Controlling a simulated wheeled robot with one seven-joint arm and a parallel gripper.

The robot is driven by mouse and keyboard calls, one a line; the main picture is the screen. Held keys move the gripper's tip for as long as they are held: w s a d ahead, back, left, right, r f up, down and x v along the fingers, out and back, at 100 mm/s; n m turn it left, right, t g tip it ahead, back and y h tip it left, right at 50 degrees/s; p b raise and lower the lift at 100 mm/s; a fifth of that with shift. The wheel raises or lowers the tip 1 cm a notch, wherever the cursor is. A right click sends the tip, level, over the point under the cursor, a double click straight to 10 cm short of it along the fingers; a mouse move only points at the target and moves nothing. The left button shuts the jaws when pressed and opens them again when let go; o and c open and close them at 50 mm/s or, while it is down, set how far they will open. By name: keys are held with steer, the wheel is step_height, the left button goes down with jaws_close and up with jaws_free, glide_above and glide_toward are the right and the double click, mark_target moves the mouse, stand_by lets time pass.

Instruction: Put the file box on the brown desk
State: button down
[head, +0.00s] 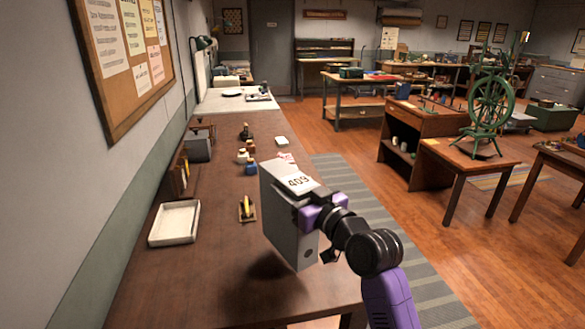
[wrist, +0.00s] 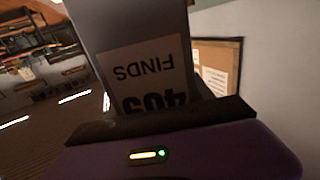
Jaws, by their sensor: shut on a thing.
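The brown desk (head: 200,270) runs along the left wall. The box is over the desk's near right part, with a dark shadow on the desk below it. It looks held slightly above the top, though I cannot tell the exact gap.
A white tray (head: 174,223) and a small yellow-topped item (head: 246,208) lie left of the box. Small bottles (head: 244,156) and a grey box (head: 198,147) stand farther back. The near left desk top is clear. A green spinning wheel (head: 487,105) stands on a table at right.

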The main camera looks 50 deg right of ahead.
steer(key=shift+f, duration=2.8)
steer(key=shift+f+b, duration=0.2)
steer(key=shift+b, duration=0.25)
steer(key=shift+c, duration=2)
jaws_free()
steer(key=shift+f, duration=0.1)
